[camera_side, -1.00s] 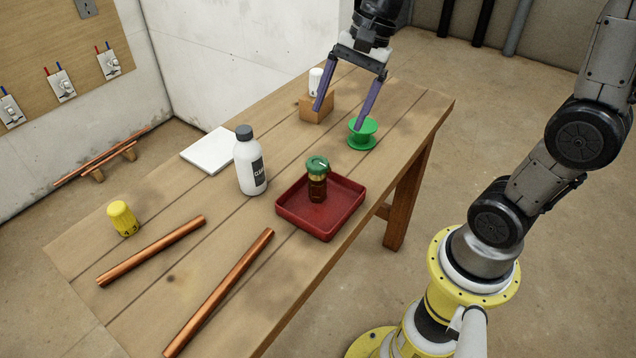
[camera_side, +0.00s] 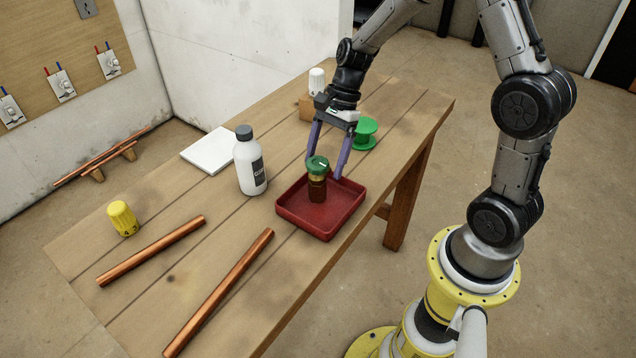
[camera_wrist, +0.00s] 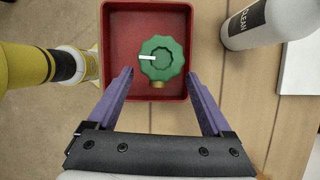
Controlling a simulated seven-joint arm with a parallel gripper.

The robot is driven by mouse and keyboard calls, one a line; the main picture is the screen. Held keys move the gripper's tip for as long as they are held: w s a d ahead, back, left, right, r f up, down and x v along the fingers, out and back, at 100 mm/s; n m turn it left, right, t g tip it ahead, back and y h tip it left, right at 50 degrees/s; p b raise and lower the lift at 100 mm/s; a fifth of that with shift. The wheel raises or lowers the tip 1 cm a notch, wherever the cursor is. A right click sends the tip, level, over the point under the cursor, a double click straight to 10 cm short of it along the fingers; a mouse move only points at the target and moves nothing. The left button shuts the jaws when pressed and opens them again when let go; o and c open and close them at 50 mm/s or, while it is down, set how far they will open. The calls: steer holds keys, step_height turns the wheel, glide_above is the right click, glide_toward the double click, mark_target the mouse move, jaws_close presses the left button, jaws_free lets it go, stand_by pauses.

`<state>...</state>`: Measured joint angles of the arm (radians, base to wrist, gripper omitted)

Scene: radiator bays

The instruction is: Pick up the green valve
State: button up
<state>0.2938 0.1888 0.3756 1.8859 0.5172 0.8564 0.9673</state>
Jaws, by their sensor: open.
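The green valve (camera_side: 318,166) has a round green knob with a white mark on a brass body. It stands upright in the red tray (camera_side: 301,224). In the wrist view the green valve (camera_wrist: 165,57) lies ahead of the fingertips, roughly between their lines, with the red tray (camera_wrist: 122,18) around it. My gripper (camera_side: 324,168) is open and empty, with its purple fingers pointing down by the valve. In the wrist view my gripper (camera_wrist: 158,74) shows both fingers spread wide. I cannot tell whether a finger touches the valve or tray.
A white bottle (camera_side: 250,168) with a dark cap stands left of the tray. A green spool (camera_side: 366,135) and a wooden block (camera_side: 306,106) with a white valve (camera_side: 317,80) are behind.

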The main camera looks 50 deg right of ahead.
mark_target(318, 182)
steer(key=shift+a+x, duration=0.2)
steer(key=shift+x, duration=2.6)
steer(key=shift+s+r, duration=0.1)
jaws_close()
